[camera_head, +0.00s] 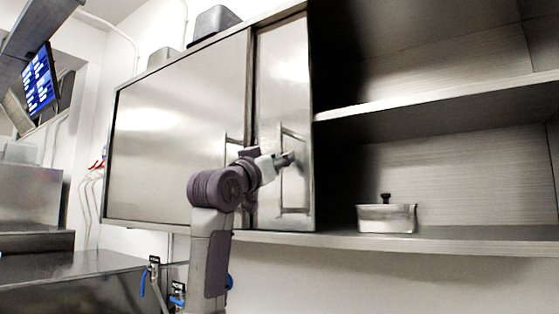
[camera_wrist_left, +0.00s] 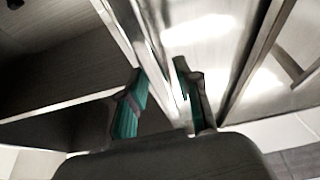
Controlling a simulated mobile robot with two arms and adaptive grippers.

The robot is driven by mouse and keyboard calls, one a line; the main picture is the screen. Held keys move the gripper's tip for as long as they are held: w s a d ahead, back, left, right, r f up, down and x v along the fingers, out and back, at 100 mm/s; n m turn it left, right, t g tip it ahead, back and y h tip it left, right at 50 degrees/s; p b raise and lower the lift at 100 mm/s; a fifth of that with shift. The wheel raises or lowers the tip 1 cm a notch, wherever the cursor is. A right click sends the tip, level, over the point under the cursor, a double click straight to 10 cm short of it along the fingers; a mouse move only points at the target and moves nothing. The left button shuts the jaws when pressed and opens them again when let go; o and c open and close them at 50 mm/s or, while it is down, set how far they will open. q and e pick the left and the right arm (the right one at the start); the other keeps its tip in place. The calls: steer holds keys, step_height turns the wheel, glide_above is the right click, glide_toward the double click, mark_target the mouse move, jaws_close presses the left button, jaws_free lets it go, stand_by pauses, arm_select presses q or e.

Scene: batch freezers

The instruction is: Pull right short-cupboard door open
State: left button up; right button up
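The right short-cupboard door (camera_head: 284,85) is a narrow metal panel with a tall vertical bar handle (camera_head: 294,209). It stands beside a wider metal door (camera_head: 175,135) and lines up with it. My left gripper (camera_head: 287,160) is at the middle of the narrow door's handle. In the left wrist view my left gripper (camera_wrist_left: 162,95) has its two teal-padded fingers apart, with a bright metal strip running between them. I cannot tell whether the fingers press on it. My right gripper is in neither view.
Right of the narrow door is open shelving with an upper shelf (camera_head: 440,97) and a lower shelf (camera_head: 470,238). A small metal container (camera_head: 386,219) sits on the lower one. A metal counter (camera_head: 75,268) is at lower left. Boxes (camera_head: 214,22) stand on top.

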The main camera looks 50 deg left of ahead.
arm_select(q)
steer(key=v, duration=1.2)
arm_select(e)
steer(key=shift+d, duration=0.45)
